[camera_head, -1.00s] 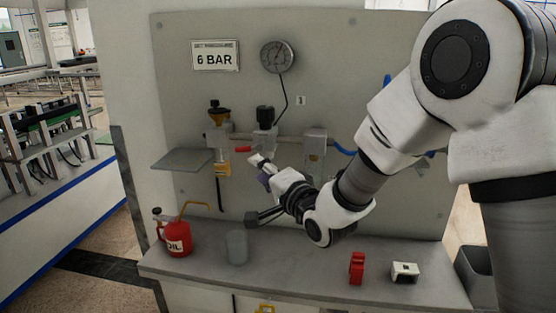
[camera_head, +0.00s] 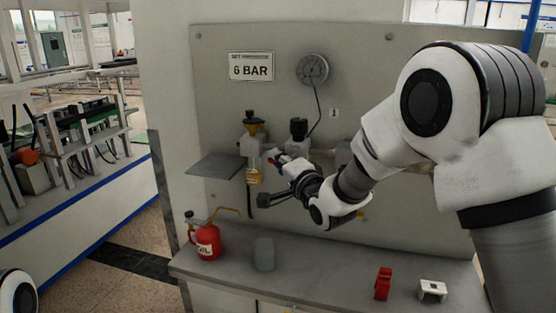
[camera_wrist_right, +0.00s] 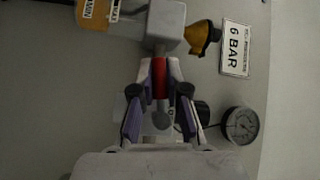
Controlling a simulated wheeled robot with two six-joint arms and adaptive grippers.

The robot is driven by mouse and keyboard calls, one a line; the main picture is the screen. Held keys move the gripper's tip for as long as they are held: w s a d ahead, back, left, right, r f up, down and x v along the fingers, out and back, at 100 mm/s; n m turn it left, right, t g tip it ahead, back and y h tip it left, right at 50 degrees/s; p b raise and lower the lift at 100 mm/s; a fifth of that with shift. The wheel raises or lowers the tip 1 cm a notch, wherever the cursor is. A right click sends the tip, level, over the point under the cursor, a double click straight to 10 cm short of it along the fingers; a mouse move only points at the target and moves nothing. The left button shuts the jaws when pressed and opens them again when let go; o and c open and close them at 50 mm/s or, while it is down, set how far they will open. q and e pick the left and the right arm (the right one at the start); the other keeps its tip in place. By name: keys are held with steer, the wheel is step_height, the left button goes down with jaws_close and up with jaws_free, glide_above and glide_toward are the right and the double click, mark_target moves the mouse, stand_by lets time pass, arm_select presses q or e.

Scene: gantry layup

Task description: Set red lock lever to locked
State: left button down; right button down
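The red lock lever (camera_wrist_right: 159,75) shows in the right wrist view, lying between the two fingers of my right gripper (camera_wrist_right: 160,80). It runs down from a grey valve block (camera_wrist_right: 165,22). In the head view my right gripper (camera_head: 277,162) is at the valves on the panel and covers most of the lever. The fingertips are close on both sides of the lever; whether they press on it cannot be told. My left gripper is out of view; only a piece of my left arm shows at the bottom left.
The panel (camera_head: 375,70) carries a "6 BAR" sign (camera_head: 251,66), a gauge (camera_head: 312,69) and a small shelf (camera_head: 216,166). On the bench (camera_head: 330,275) are a red oil can (camera_head: 207,241), a grey cup (camera_head: 264,254), a red part (camera_head: 383,283) and a white part (camera_head: 432,290).

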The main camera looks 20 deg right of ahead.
steer(key=shift+p, duration=0.35)
stand_by(0.3)
steer(key=shift+f+n+g+p, duration=0.1)
steer(key=shift+n+g+p, duration=0.45)
steer(key=shift+p, duration=0.2)
steer(key=p, duration=0.1)
steer(key=n+g+p, duration=0.1)
steer(key=n+g+h+p, duration=0.1)
steer(key=shift+s+d+f+p, duration=0.15)
steer(key=shift+d+f+p, duration=0.1)
steer(key=shift+f+p, duration=0.1)
steer(key=shift+s+d+f+n+g+h+p, duration=0.35)
steer(key=shift+n+g+h+p, duration=0.65)
steer(key=shift+p, duration=1.5)
steer(key=shift+s+d+f+n+g+h+p, duration=0.3)
steer(key=shift+n+g+h+p, duration=0.6)
steer(key=shift+p, duration=1.65)
steer(key=shift+s+d+f+n+g+h+p, duration=0.2)
steer(key=shift+d+f+n+g+h+p, duration=0.35)
steer(key=shift+g+h+p, duration=1.3)
steer(key=shift+r+t+y+p, duration=0.15)
steer(key=shift+t+y+p, duration=0.5)
steer(key=shift+y, duration=0.1)
steer(key=shift+n, duration=0.3)
steer(key=c, duration=1.2)
jaws_free()
